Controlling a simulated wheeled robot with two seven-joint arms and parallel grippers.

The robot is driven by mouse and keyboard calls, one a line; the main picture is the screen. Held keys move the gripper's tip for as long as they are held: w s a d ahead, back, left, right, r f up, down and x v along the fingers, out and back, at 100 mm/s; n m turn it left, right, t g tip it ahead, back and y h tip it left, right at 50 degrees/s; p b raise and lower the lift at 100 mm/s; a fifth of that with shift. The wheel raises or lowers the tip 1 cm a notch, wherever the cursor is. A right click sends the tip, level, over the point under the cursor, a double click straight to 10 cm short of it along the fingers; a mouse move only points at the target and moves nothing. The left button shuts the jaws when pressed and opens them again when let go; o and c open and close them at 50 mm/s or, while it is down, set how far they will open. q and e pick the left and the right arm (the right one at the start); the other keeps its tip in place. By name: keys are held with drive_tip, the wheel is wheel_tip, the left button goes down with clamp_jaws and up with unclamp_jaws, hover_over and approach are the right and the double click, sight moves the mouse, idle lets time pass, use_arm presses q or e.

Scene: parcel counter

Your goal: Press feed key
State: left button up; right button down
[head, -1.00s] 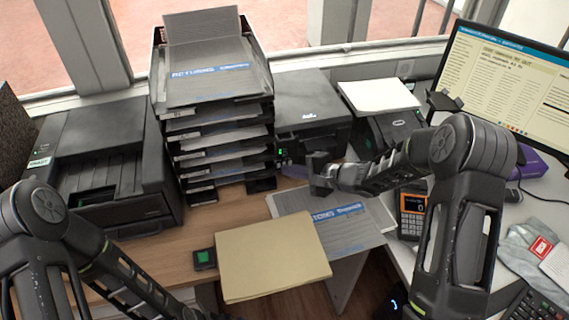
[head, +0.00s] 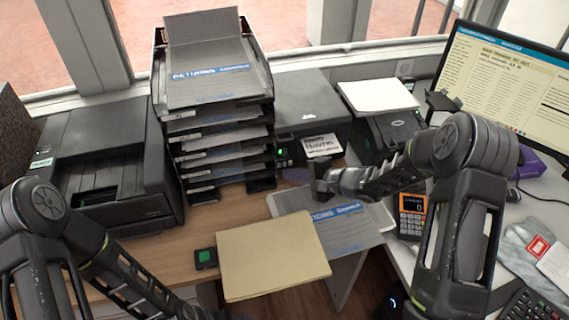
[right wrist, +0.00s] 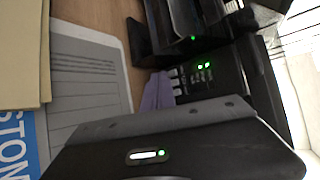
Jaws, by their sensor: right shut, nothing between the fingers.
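The black label printer (head: 310,88) stands right of the stacked trays. A white label with black print (head: 322,145) shows at its front. In the right wrist view the printer's panel (right wrist: 200,72) has green lights and a short column of small pale keys (right wrist: 178,82); I cannot tell which is the feed key. My right gripper (head: 320,172) is shut and empty, just in front of the printer, below the label. Whether it touches a key is hidden. My left arm comes in at lower left; its gripper is out of view.
Stacked trays (head: 215,112) stand left of the printer, and a larger black printer (head: 108,165) further left. A tan folder (head: 270,258) and a grey-and-blue envelope (head: 345,225) lie in front. A calculator (head: 411,212) is at right.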

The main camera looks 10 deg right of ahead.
drive_tip(key=s+p, duration=0.1)
drive_tip(key=s, duration=0.1)
drive_tip(key=s+p, duration=0.1)
drive_tip(key=s, duration=0.2)
drive_tip(key=shift+s+d+r, duration=0.1)
drive_tip(key=shift+d, duration=0.1)
drive_tip(key=shift+s, duration=0.3)
